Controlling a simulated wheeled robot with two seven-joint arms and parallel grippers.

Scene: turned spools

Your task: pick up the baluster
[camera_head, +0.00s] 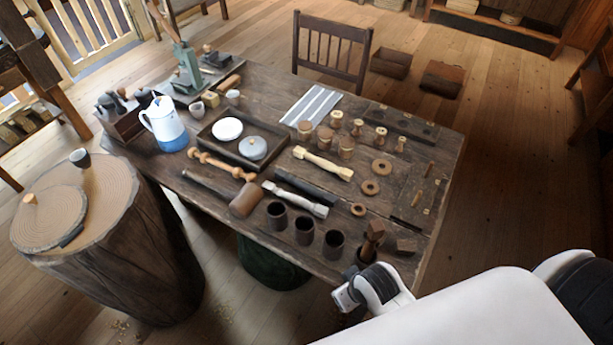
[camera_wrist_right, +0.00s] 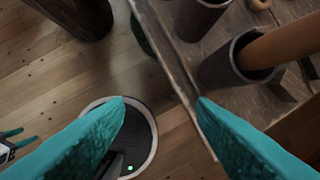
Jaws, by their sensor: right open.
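Several turned pieces lie on the dark wooden table in the head view, and I cannot tell for certain which one is the baluster. A beaded tan spindle (camera_head: 222,165) lies near the tray. A pale yellow turned piece (camera_head: 322,163) with square ends lies at the middle, and a grey one (camera_head: 295,199) lies nearer the front. My right gripper (camera_wrist_right: 160,101) is open and empty, off the table's front edge, with teal fingers apart. A teal part at the wrist view's left edge (camera_wrist_right: 14,142) looks like my left gripper; its jaws are unclear.
Dark cups (camera_head: 304,230) stand along the table's front edge (camera_head: 230,216). One cup (camera_wrist_right: 222,66) holding a wooden piece is close to my right gripper. A mallet (camera_head: 244,200), a blue and white jug (camera_head: 164,124) and a tray (camera_head: 213,141) crowd the table. A stump (camera_head: 120,240) stands left.

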